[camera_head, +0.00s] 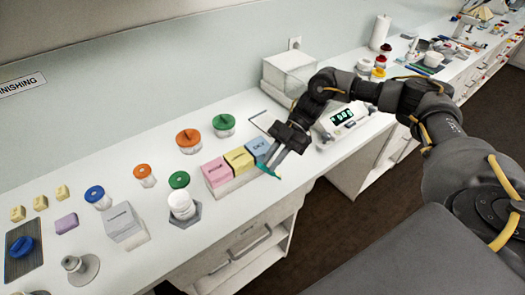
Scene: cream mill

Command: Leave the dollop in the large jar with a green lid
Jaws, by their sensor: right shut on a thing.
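The large jar with a green lid (224,124) stands closed at the back of the counter, right of a large orange-lidded jar (188,140). A smaller green-lidded jar (179,181) stands nearer the front. My right gripper (276,160) is over the counter beside the blue block, right of and nearer than the large green-lidded jar. It is shut on a thin tool with a teal end (268,171), pointing down to the left. I cannot make out a dollop on it. My left gripper is not in view.
Pink (216,172), yellow (239,159) and blue (258,147) labelled blocks sit in a row by the gripper. A scale (343,116) with a lit display is on the right. The counter's front edge is close below the gripper.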

